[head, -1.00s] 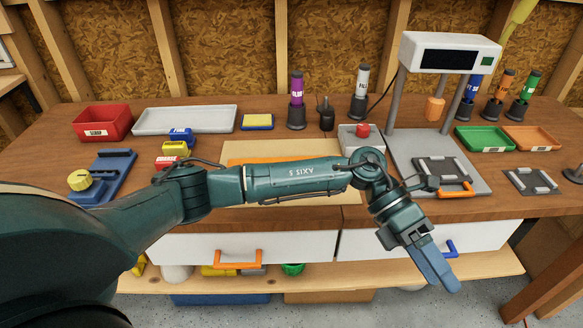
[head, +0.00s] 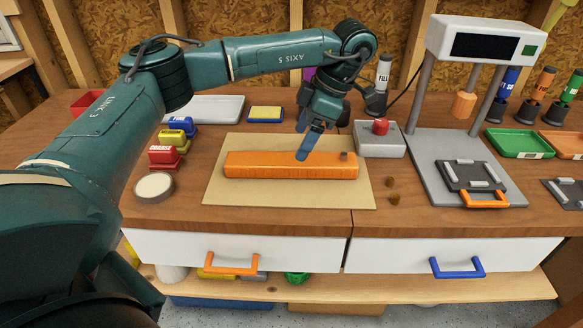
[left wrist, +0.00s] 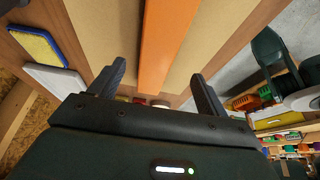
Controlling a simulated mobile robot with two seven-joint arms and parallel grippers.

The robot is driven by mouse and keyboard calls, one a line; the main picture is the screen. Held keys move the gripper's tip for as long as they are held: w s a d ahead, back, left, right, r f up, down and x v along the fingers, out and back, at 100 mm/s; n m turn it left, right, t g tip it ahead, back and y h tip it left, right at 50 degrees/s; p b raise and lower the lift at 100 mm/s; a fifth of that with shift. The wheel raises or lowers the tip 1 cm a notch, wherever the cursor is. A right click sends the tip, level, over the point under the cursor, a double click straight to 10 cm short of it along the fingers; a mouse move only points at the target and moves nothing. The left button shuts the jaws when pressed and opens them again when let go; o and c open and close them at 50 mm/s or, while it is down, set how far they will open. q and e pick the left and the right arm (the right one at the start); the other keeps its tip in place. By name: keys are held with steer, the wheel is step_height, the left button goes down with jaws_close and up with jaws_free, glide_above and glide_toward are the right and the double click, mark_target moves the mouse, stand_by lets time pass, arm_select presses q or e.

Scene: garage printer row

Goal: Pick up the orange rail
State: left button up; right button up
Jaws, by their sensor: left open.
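The orange rail (head: 270,165) lies flat on a tan board (head: 230,196) in the middle of the bench, its long side running left to right. A small dark knob stands near its right end. My left gripper (head: 309,148) reaches down over the rail's right half, fingers pointing at it. In the left wrist view the rail (left wrist: 168,45) runs between the two open fingers (left wrist: 155,85), and nothing is held. Whether the fingertips touch the rail cannot be told. My right gripper is not in view.
A grey box with a red button (head: 380,138) stands right of the board, beside a printer-like stand (head: 430,130). Two small brown bits (head: 393,199) lie right of the board. Drawers (head: 240,250) are below.

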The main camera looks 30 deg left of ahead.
mark_target(293, 159)
arm_select(q)
steer(key=shift+w+p+x, duration=0.15)
steer(key=shift+w+x, duration=0.05)
steer(key=shift+x, duration=1.5)
steer(key=shift+w+p+x, duration=0.15)
steer(key=shift+x, duration=1.55)
steer(key=shift+d+f, duration=0.1)
steer(key=shift+d, duration=0.05)
steer(key=shift+c, duration=0.5)
steer(key=c, duration=1.1)
steer(key=shift+c, duration=0.2)
